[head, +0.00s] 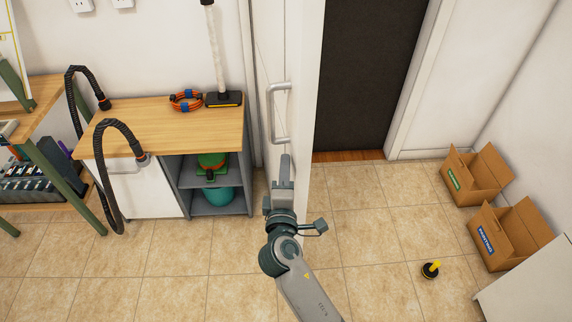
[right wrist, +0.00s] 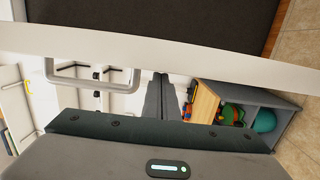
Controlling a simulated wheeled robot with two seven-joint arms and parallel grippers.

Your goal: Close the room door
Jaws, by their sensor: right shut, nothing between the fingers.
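The white room door (head: 306,75) stands open and shows nearly edge-on in the head view, with the dark doorway (head: 365,75) to its right. A grey bar handle (head: 278,112) is on the door's left face. My right gripper (head: 286,160) is shut and empty, just below the handle in the picture, close to that face; I cannot tell whether it touches the door. In the right wrist view, the door's edge (right wrist: 200,62) crosses the picture, the handle (right wrist: 82,72) is at left, and the shut fingers (right wrist: 160,92) point toward the door side. My left gripper is out of view.
A wooden-topped workbench (head: 165,130) with hoses, an orange cable coil (head: 186,99) and shelves stands left of the door. Two open cardboard boxes (head: 475,175) (head: 510,235) and a small black-and-yellow object (head: 431,269) are on the right floor. Tiled floor (head: 365,225) near the doorway is clear.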

